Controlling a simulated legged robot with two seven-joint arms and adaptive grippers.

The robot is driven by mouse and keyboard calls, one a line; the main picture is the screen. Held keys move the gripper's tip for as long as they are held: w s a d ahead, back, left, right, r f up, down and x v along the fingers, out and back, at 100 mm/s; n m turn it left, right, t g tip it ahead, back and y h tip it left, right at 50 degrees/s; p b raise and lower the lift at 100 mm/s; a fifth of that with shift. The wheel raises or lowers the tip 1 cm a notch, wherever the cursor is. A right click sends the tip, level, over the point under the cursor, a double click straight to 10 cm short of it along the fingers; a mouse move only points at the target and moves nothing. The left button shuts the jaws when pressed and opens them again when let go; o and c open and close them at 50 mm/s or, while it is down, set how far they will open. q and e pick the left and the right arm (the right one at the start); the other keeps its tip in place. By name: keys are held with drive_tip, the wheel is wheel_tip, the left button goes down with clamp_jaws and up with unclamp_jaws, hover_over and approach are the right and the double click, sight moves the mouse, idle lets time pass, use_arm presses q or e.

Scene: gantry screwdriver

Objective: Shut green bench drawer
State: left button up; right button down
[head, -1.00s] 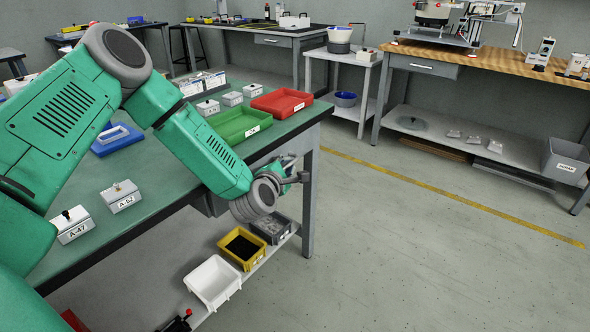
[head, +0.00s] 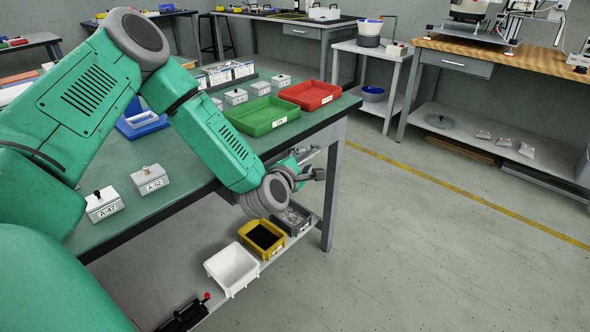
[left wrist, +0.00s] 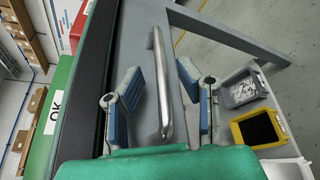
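The green bench (head: 185,195) runs along the left of the head view, with a grey drawer under its top mostly hidden behind my left arm. In the left wrist view the grey drawer front (left wrist: 137,45) carries a metal bar handle (left wrist: 161,85). How far the drawer stands out cannot be told. My left gripper (head: 305,168) is at the bench's front edge near its right leg. In the left wrist view its two blue-padded fingers (left wrist: 158,75) are spread, one on each side of the handle, with visible gaps. My right gripper is not in view.
A green tray (head: 263,117) and a red tray (head: 311,95) sit on the bench top. Below, the lower shelf holds a white bin (head: 232,268), a yellow bin (head: 262,238) and a grey bin (head: 292,218). The floor (head: 430,250) to the right is clear.

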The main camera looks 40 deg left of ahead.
use_arm(q)
drive_tip(key=v, duration=0.8)
drive_tip(key=shift+s, duration=0.2)
drive_tip(key=shift+d, duration=0.15)
drive_tip(key=s+d+f+m+g+h, duration=0.3)
drive_tip(key=s+d+f+m+g, duration=0.25)
drive_tip(key=s+f+m, duration=0.4)
drive_tip(key=s+d+f+m+g+h, duration=0.2)
drive_tip(key=s+d+f+m+g, duration=0.2)
drive_tip(key=s+d+f+m, duration=0.45)
drive_tip(key=s+a+f+m+g+y, duration=0.1)
drive_tip(key=s+a+f+m+g, duration=0.1)
drive_tip(key=s+m, duration=0.35)
drive_tip(key=s+a+f+m+g, duration=0.2)
drive_tip(key=s+m+g, duration=0.1)
drive_tip(key=s+m, duration=0.25)
wheel_tip(320, 180, up, 13)
drive_tip(key=n+p, duration=0.1)
drive_tip(key=p, duration=1.2)
drive_tip(key=shift+s, duration=0.3)
